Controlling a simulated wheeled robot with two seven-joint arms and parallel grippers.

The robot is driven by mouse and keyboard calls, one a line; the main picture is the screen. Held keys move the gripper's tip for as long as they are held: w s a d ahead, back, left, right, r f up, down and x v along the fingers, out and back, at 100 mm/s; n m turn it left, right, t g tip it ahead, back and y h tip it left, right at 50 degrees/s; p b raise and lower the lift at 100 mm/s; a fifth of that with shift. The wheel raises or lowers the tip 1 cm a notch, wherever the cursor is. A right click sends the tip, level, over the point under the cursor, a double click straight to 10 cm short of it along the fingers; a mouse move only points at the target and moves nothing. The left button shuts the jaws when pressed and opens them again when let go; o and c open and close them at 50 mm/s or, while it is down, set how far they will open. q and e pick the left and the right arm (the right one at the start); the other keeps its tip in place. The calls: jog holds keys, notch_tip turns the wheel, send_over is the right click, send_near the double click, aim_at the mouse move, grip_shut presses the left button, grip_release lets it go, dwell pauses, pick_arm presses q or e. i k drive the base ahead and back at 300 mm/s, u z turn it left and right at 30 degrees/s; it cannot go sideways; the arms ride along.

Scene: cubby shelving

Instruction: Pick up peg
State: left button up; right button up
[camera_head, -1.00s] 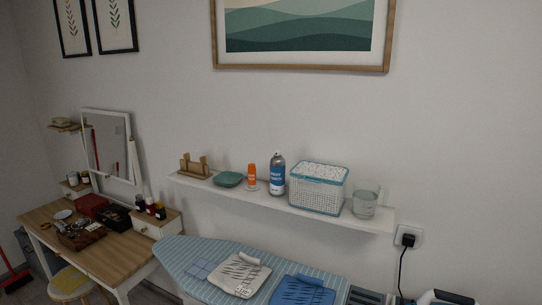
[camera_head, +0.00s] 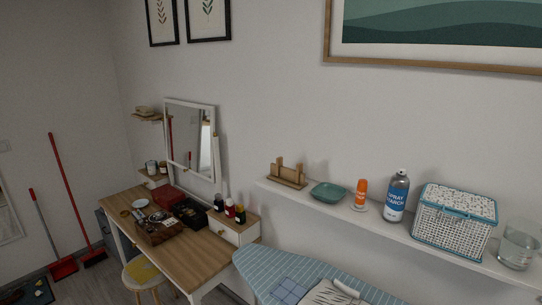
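I cannot make out a peg with certainty in the head view. A small wooden rack (camera_head: 287,174) with upright parts stands at the left end of the white wall shelf (camera_head: 428,247). An open brown box (camera_head: 163,233) with small items in it sits on the wooden dressing table (camera_head: 195,261), and its contents are too small to tell apart. Neither of my grippers shows in the view.
On the shelf stand a green dish (camera_head: 328,193), an orange bottle (camera_head: 361,191), a spray starch can (camera_head: 397,200), a white basket (camera_head: 452,224) and a glass (camera_head: 518,247). An ironing board (camera_head: 257,261) lies below. A stool (camera_head: 143,272) stands at the table. Red brooms (camera_head: 75,200) lean at left.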

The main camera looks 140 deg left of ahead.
aim_at(279, 160)
jog(key=k, duration=2.1)
jog(key=u, duration=2.95)
